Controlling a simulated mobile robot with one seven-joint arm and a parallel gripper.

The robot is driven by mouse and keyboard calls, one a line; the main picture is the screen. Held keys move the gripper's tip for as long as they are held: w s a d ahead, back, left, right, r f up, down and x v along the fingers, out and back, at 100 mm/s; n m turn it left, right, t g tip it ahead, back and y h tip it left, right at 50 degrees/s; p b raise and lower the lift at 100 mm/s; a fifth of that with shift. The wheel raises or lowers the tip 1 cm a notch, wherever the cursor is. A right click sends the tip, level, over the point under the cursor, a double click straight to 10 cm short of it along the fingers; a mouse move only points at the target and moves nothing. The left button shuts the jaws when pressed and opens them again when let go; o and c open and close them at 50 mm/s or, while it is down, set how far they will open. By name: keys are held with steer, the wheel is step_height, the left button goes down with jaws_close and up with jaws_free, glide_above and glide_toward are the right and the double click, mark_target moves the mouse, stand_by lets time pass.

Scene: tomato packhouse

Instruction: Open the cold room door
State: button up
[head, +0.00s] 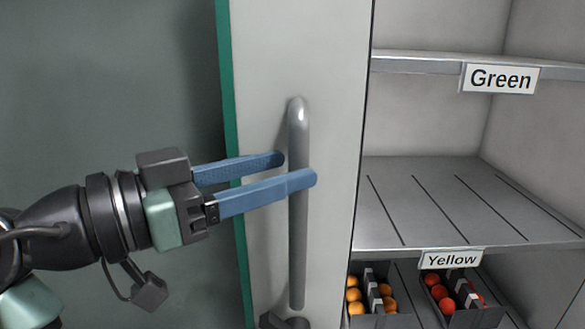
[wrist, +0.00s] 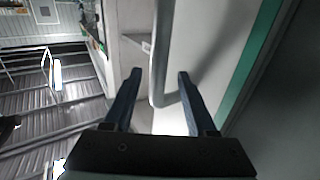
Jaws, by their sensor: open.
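The cold room door (head: 262,60) is a pale panel with a green left edge in the head view. Its handle (head: 298,240) is a vertical grey bar, bent in toward the panel at its top. My gripper (head: 297,168) reaches in from the left with two blue fingers at the handle's upper half. One finger crosses in front of the bar and the other ends behind it, near the panel. In the wrist view the handle (wrist: 160,40) runs between the spread fingers. The gripper is open, and contact with the bar cannot be told.
Right of the door's edge are shelves (head: 430,195) labelled Green (head: 500,79) and Yellow (head: 450,259). Dark crates with orange and red tomatoes (head: 455,290) stand below. A plain grey-green surface (head: 110,80) fills the left.

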steer(key=b+v, duration=0.1)
steer(key=v, duration=0.9)
steer(key=shift+a+b, duration=0.15)
steer(key=shift+b, duration=0.15)
steer(key=shift+s, duration=0.1)
